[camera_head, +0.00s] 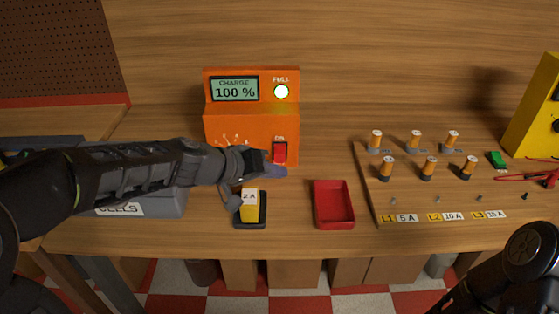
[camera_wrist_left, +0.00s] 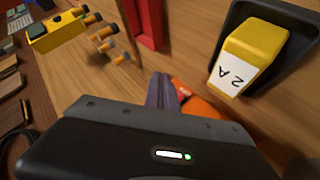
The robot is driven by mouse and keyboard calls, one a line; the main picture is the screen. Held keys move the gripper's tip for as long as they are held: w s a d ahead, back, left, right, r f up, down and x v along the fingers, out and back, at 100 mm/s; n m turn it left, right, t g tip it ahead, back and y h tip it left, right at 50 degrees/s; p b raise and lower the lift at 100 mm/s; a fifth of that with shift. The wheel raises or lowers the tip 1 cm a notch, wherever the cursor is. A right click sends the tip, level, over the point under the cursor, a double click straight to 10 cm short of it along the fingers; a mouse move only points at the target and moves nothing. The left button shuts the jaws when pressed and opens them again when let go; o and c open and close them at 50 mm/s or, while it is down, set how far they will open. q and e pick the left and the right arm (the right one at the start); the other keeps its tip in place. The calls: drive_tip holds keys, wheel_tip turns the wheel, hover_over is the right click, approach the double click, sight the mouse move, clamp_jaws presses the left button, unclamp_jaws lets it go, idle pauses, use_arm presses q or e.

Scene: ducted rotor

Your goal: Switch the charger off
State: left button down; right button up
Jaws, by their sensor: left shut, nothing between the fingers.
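The orange charger (camera_head: 250,118) stands at the back of the bench. Its display (camera_head: 235,88) reads "CHARGE 100 %" and its "FULL" lamp (camera_head: 281,91) is lit. The red switch (camera_head: 280,152) is on its lower right front, under a label that looks like "ON". My left gripper (camera_head: 277,171) is shut and empty just below the switch; I cannot tell whether it touches the charger. My right gripper is out of view.
A yellow "2 A" block (camera_head: 250,208) sits in a black holder (camera_head: 250,223) below my left wrist. A red tray (camera_head: 334,204) is to its right. A board (camera_head: 405,205) with several orange cylinders stands farther right, beside a yellow meter (camera_head: 535,115). A grey box (camera_head: 165,205) is under my left arm.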

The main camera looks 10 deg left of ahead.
sight(276, 162)
use_arm(q)
drive_tip(key=w+f, duration=0.1)
drive_tip(key=w+a, duration=0.1)
drive_tip(key=w, duration=0.1)
drive_tip(key=w+f, duration=0.1)
drive_tip(key=shift+w+a+f+b, duration=0.15)
drive_tip(key=shift+w+f+b, duration=0.15)
drive_tip(key=shift+w+f, duration=0.1)
drive_tip(key=shift+w+a+f, duration=0.2)
drive_tip(key=shift+w, duration=0.6)
drive_tip(key=shift+f+b, duration=0.1)
drive_tip(key=shift+b, duration=0.25)
idle(0.8)
drive_tip(key=shift+w, duration=0.35)
drive_tip(key=shift+w+a+f+b, duration=0.15)
drive_tip(key=shift+w+f+b, duration=0.1)
drive_tip(key=shift+w+b, duration=0.2)
idle(0.6)
drive_tip(key=shift+s, duration=0.15)
drive_tip(key=shift+s+d+r, duration=0.2)
drive_tip(key=shift+s+r, duration=0.15)
drive_tip(key=shift+s, duration=0.3)
